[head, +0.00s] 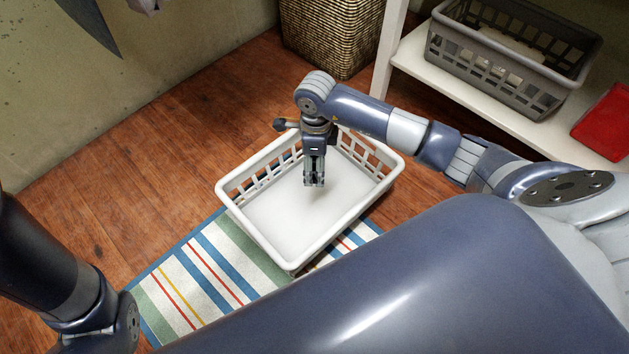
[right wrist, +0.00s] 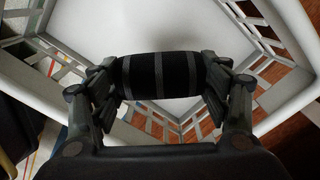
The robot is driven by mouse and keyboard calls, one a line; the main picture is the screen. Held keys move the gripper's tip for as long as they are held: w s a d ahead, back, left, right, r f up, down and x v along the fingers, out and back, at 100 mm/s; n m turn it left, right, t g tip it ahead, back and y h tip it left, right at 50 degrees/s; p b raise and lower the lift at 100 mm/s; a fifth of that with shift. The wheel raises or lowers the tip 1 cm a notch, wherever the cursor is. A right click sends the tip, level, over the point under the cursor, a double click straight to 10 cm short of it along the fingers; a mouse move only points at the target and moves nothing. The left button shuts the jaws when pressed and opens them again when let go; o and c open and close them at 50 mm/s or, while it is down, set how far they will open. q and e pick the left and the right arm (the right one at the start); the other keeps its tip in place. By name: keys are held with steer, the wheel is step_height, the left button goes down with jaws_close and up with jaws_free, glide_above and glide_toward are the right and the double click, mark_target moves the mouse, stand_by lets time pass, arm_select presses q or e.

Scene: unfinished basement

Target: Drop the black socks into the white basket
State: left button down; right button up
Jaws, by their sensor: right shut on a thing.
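The white basket (head: 262,236) stands on the striped rug and wood floor, with slotted walls and an empty-looking white bottom. My right gripper (head: 314,184) points down inside the outline of the basket, above its bottom. In the right wrist view the gripper (right wrist: 160,85) is shut on the rolled black socks (right wrist: 160,76), which have grey bands and lie crosswise between the two fingers. The basket's white bottom and slotted walls (right wrist: 285,85) show behind them. In the head view the socks are hard to make out. My left gripper is out of view; only part of that arm shows.
A striped rug (head: 190,285) lies partly under the basket. A white shelf (head: 470,98) at the upper right bears a grey basket (head: 465,60) and a red object (head: 604,122). A wicker hamper (head: 330,35) stands at the back. Bare floor (head: 170,150) is free left of the basket.

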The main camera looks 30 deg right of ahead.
steer(key=o, duration=1.1)
steer(key=shift+o, duration=0.2)
steer(key=shift+r, duration=0.1)
step_height(320, 180, up, 12)
